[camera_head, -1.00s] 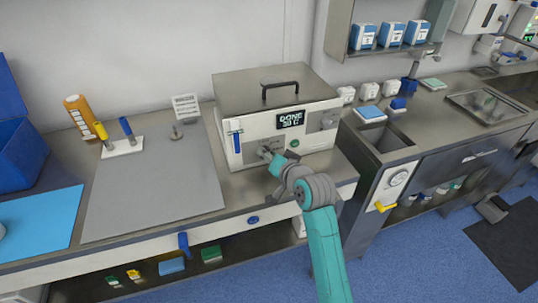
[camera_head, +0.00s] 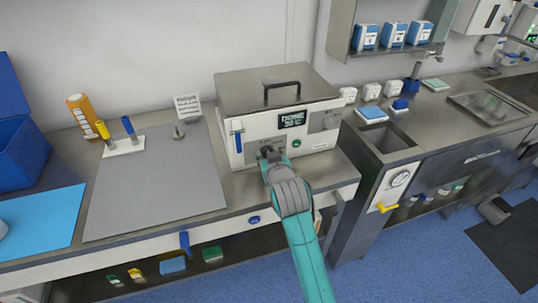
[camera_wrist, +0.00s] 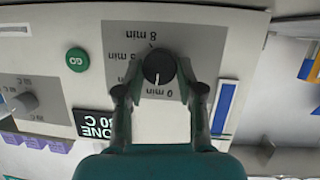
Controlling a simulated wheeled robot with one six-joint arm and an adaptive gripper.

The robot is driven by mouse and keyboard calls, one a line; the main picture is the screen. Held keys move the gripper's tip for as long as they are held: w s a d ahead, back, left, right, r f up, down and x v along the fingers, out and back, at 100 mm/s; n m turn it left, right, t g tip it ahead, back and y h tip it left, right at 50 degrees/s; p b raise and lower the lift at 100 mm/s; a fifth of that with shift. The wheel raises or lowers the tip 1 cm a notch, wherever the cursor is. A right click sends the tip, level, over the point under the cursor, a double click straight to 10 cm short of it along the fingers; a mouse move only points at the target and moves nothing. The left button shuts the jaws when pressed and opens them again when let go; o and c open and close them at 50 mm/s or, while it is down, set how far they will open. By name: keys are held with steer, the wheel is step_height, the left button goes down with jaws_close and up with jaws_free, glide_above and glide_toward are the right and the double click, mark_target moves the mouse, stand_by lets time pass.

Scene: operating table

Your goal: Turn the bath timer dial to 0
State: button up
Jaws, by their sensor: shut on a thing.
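The bath (camera_head: 262,145) is a steel-lidded box with a white front on the counter, and its display reads DONE 30 C. Its timer dial (camera_wrist: 159,66) is a round black knob with a white pointer line, on a grey scale plate. The wrist view is upside down. There the pointer is directed down in the picture, towards the "0 min" label (camera_wrist: 158,92), with "8 min" at the top. My gripper (camera_wrist: 160,72) is shut on the dial, one finger on each side. In the head view my gripper (camera_head: 266,153) is at the bath's front and hides the dial.
A green GO button (camera_wrist: 77,60) is close to the dial. A second knob (camera_head: 331,120) is on the bath's front right, and a blue strip (camera_head: 238,142) at its left. A grey mat (camera_head: 155,185) lies left of the bath, and a sink (camera_head: 387,138) is to the right.

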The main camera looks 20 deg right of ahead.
steer(key=shift+a+n+h, duration=0.1)
steer(key=shift+n+h, duration=0.2)
steer(key=shift+n, duration=0.1)
stand_by(0.3)
steer(key=o, duration=1.1)
steer(key=shift+o, duration=0.2)
steer(key=v, duration=1.2)
steer(key=shift+f, duration=0.1)
